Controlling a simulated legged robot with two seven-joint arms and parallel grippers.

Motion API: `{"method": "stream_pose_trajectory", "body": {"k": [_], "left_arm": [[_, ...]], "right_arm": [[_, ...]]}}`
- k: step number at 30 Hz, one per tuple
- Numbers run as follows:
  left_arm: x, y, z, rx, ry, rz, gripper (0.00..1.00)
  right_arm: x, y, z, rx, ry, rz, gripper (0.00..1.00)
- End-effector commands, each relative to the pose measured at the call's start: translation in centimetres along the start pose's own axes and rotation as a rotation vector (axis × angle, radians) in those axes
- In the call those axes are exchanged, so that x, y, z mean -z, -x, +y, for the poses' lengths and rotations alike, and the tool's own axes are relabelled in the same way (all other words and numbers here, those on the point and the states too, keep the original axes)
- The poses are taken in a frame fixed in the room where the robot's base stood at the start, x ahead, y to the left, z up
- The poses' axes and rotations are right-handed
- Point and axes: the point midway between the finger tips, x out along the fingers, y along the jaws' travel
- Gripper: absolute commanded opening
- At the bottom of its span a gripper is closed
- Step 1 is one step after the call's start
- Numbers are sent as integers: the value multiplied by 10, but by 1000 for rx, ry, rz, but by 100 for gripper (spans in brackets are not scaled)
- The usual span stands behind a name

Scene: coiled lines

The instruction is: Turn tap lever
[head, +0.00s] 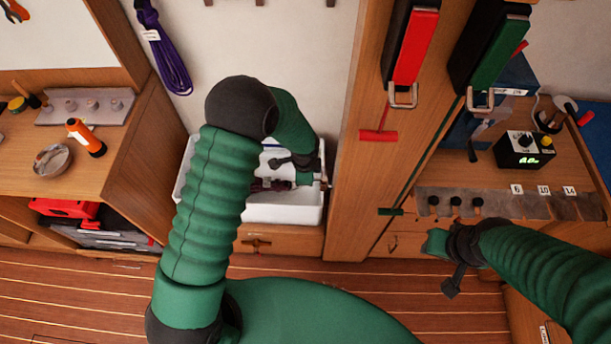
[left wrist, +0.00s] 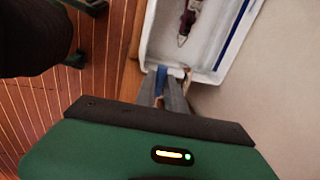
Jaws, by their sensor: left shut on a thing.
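A small blue piece (left wrist: 176,72), which looks like the tap lever, sits at the near rim of a white basin in the left wrist view. My left gripper (left wrist: 172,90) has its grey fingers shut on it. In the head view my left gripper (head: 318,180) is at the right end of the white basin (head: 285,213), and the lever is mostly hidden there. A small brass-coloured part shows beside the fingers. My right gripper (head: 432,243) is low in front of the right-hand bench; its fingers are not clear.
A dark purple item (left wrist: 190,20) lies in the basin. A wooden post (head: 350,190) stands right of it. Red (head: 415,48) and green (head: 500,50) handled items hang above. A black box with a lit display (head: 522,148) sits on the right bench. The left bench holds a bowl (head: 53,160).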

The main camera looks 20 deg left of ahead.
Motion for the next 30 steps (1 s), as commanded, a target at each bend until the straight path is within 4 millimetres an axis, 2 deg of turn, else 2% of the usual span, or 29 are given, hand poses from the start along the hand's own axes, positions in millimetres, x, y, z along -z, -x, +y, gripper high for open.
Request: {"method": "stream_pose_trajectory", "body": {"k": [18,19,23,30], "left_arm": [[0,-1,-4,1,-46,9,0],[0,-1,-4,1,-46,9,18],[0,-1,-3,1,-45,9,35],[0,0,-3,1,-45,9,36]], "right_arm": [[1,4,0,0,0,0,36],[1,4,0,0,0,0,36],[1,4,0,0,0,0,36],[1,4,0,0,0,0,36]]}}
